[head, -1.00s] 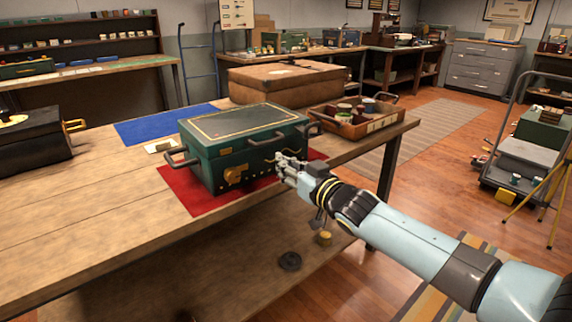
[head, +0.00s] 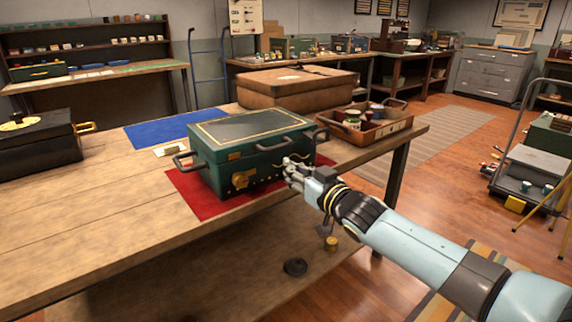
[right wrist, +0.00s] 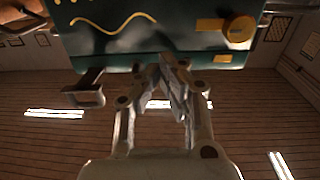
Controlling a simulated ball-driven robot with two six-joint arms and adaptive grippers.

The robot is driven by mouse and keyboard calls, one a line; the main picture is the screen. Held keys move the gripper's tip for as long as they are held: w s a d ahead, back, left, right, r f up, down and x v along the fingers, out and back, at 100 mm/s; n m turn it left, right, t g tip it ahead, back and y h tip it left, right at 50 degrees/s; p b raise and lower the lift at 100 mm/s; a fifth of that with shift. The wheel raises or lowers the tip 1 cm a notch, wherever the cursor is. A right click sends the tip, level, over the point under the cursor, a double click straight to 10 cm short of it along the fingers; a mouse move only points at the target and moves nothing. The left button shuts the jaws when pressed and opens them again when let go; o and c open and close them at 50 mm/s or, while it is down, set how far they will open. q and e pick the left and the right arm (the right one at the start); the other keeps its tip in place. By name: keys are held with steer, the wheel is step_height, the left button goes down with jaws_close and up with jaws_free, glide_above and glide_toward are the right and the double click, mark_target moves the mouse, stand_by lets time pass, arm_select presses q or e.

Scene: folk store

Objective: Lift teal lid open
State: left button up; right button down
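The teal box (head: 235,165) stands on a red mat (head: 203,203) on the wooden table. Its teal lid (head: 252,128), with a dark top panel and gold trim, is down. A gold latch (head: 240,180) is on the front. My right gripper (head: 288,166) is at the right part of the box front. In the right wrist view, the gripper (right wrist: 160,68) has its fingertips together at the edge of the teal box (right wrist: 165,35), with nothing visible between them. A dark handle (right wrist: 85,92) is beside them. Contact is unclear. My left gripper is out of view.
A brown case (head: 295,90) and an open wooden tray (head: 375,135) with jars stand behind and right of the box. A black case (head: 35,150) is at the left, and a blue mat (head: 170,132) lies behind. The table's front left is clear.

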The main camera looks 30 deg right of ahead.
mark_target(278, 148)
steer(key=shift+w, duration=0.2)
steer(key=shift+w, duration=2)
steer(key=shift+w+a, duration=0.1)
steer(key=shift+w, duration=1.2)
steer(key=shift+s+p, duration=0.3)
steer(key=shift+s, duration=0.1)
steer(key=shift+r, duration=0.1)
steer(key=shift+r+p, duration=1.2)
steer(key=shift+p, duration=0.15)
steer(key=shift+r, duration=0.15)
